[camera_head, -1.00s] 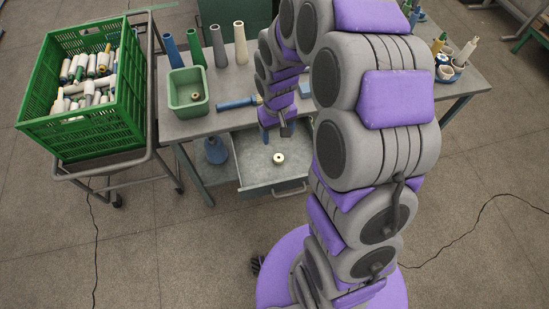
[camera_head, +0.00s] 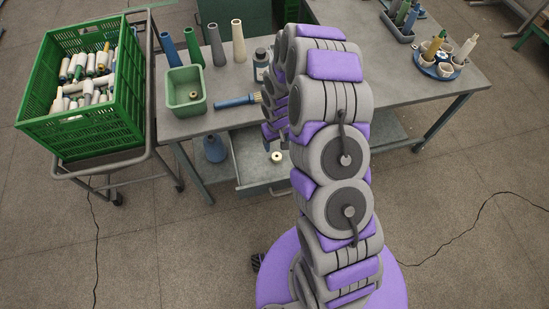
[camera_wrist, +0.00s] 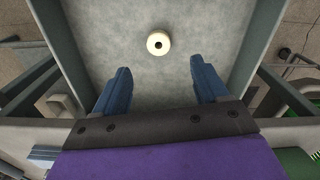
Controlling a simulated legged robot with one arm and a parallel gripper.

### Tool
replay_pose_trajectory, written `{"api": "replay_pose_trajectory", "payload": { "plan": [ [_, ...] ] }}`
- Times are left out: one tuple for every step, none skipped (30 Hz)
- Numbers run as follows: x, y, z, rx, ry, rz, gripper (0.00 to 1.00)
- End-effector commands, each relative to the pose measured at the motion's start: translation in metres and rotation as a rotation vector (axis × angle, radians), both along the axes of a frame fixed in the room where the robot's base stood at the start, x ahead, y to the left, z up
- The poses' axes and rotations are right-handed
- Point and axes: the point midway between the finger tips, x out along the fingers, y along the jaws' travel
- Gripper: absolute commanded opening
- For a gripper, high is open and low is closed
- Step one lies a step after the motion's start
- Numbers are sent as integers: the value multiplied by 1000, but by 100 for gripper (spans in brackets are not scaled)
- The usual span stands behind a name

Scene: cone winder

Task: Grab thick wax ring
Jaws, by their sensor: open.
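The thick wax ring (camera_wrist: 158,43) is a cream-coloured ring with a dark hole. It lies flat on the grey floor of the open drawer (camera_head: 248,166). In the head view the ring (camera_head: 276,157) shows just beside my gripper (camera_head: 274,147). In the wrist view my gripper (camera_wrist: 161,83) is open, its two blue fingers spread wide and empty. The ring lies beyond the fingertips, about midway between their lines, with no contact visible. Most of the gripper is small in the head view and partly behind my arm.
The drawer's side walls (camera_wrist: 251,45) rise on both sides of the fingers. The workbench (camera_head: 205,122) above holds a green bin (camera_head: 186,92), several cones and a brush (camera_head: 238,101). A green crate (camera_head: 86,85) stands on a cart at the left.

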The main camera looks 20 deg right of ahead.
Motion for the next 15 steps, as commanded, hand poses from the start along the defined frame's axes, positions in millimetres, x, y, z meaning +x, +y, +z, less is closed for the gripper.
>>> {"api": "replay_pose_trajectory", "payload": {
  "plan": [
    [-1, -1, -12, 0, 3, -2, 73],
    [-1, 0, -17, 0, 3, -2, 73],
    [-1, 1, -25, -1, 4, -3, 73],
    [-1, 2, -30, -3, 4, -2, 73],
    [-1, 4, -35, -5, 3, -1, 73],
    [-1, 6, -41, -8, 3, -1, 73],
    [-1, 7, -45, -9, 3, -1, 73],
    [-1, 8, -49, -10, 3, -1, 73],
    [-1, 9, -53, -12, 3, -1, 73],
    [-1, 10, -55, -14, 3, -1, 73],
    [-1, 11, -56, -14, 3, 0, 73],
    [-1, 12, -58, -14, 1, 0, 73],
    [0, 12, -59, -14, 1, 0, 73],
    [0, 12, -60, -14, 0, 0, 73],
    [0, 11, -62, -13, 1, 0, 73]
  ]
}}
